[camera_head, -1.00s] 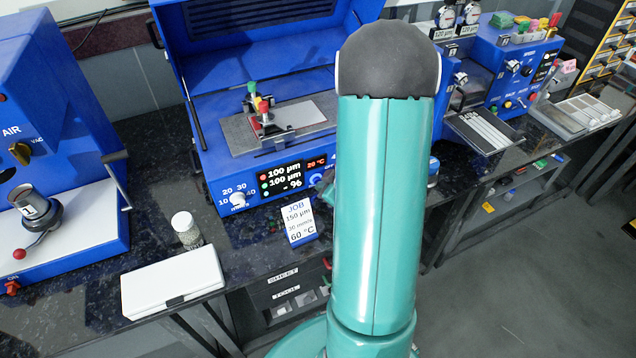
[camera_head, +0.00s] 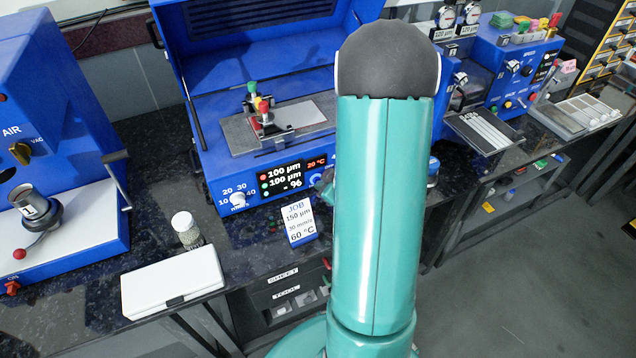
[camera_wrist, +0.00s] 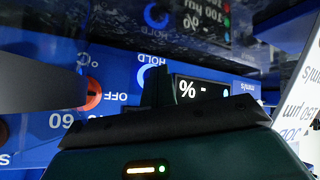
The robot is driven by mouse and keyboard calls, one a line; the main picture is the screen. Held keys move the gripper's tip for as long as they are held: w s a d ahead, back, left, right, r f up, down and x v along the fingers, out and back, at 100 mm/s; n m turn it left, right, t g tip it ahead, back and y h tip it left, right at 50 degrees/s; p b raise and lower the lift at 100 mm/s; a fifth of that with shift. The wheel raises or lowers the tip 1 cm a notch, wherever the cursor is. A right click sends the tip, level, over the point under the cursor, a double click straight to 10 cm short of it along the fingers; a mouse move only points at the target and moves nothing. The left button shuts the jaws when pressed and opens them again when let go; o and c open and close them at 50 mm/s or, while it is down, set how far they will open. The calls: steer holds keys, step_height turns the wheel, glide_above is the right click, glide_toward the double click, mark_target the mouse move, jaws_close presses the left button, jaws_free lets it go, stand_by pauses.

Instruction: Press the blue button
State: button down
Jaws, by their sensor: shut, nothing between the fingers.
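The blue button shows as a blue ring (camera_wrist: 143,74) under the word HOLD in the upside-down wrist view, on the blue machine's front panel. My gripper (camera_wrist: 158,72) is shut and empty, its dark fingertips in front of the ring and hiding part of it. I cannot tell whether they touch. In the head view the ring (camera_head: 316,180) sits right of the display, and my teal arm covers the panel beside it. The display (camera_wrist: 202,88) is right of my fingers in the wrist view.
A red knob (camera_wrist: 92,93) marked OFF is close to my fingers in the wrist view. A white job card (camera_head: 299,220) stands in front of the blue machine (camera_head: 222,172). A white box (camera_head: 172,281) and a small jar (camera_head: 187,230) are on the dark counter.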

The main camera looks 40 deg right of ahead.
steer(key=shift+s+a, duration=0.25)
steer(key=shift+s, duration=0.75)
steer(key=shift+s+a, duration=0.3)
steer(key=shift+s, duration=0.65)
steer(key=shift+s+a, duration=0.25)
steer(key=shift+s, duration=0.75)
